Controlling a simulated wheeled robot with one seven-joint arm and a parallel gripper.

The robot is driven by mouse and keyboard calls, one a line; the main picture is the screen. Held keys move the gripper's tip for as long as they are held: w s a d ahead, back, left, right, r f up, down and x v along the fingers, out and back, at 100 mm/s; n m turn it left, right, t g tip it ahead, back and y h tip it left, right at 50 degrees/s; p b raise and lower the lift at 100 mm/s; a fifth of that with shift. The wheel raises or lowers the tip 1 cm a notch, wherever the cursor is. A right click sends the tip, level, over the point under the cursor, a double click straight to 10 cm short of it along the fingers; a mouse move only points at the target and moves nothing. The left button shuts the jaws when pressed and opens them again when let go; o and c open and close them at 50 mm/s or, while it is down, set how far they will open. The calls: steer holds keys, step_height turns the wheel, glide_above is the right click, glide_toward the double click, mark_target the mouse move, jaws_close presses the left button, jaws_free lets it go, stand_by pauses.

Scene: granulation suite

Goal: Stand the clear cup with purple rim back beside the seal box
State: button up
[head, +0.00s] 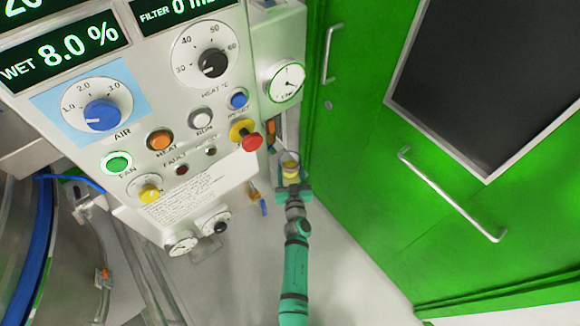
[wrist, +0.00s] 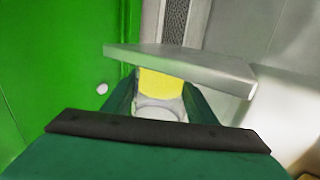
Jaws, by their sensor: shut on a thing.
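The clear cup (head: 289,157) with a purple rim is at the end of my arm in the head view, just right of the control panel. Yellow shows in its lower part. My gripper (head: 291,186) is shut on the cup. In the wrist view, the cup (wrist: 160,108) sits between the two green fingers, with the yellow part beyond a clear, whitish part. A grey plate-like ledge (wrist: 180,67) crosses just beyond the fingers and hides part of the view. I cannot tell whether the cup touches it. I cannot make out the seal box.
The control panel (head: 205,165), with knobs and buttons, stands close left of my gripper. A red stop button (head: 251,142) juts out near the cup. Green doors (head: 365,130) with bar handles are on the right. Small orange and blue-handled items hang near the panel's edge. The grey floor below is open.

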steer(key=o, duration=1.2)
steer(key=shift+r, duration=0.1)
steer(key=s+r+g, duration=0.1)
steer(key=s+r, duration=0.2)
steer(key=s, duration=1.4)
steer(key=s+r, duration=0.3)
steer(key=s, duration=1.4)
steer(key=shift+m+g+h, duration=0.3)
steer(key=shift+g+h, duration=0.3)
steer(key=s+r, duration=0.4)
steer(key=s+a+r, duration=0.1)
steer(key=s+r, duration=0.3)
steer(key=s, duration=0.1)
steer(key=s+r, duration=0.4)
steer(key=s, duration=0.1)
steer(key=shift+a, duration=0.2)
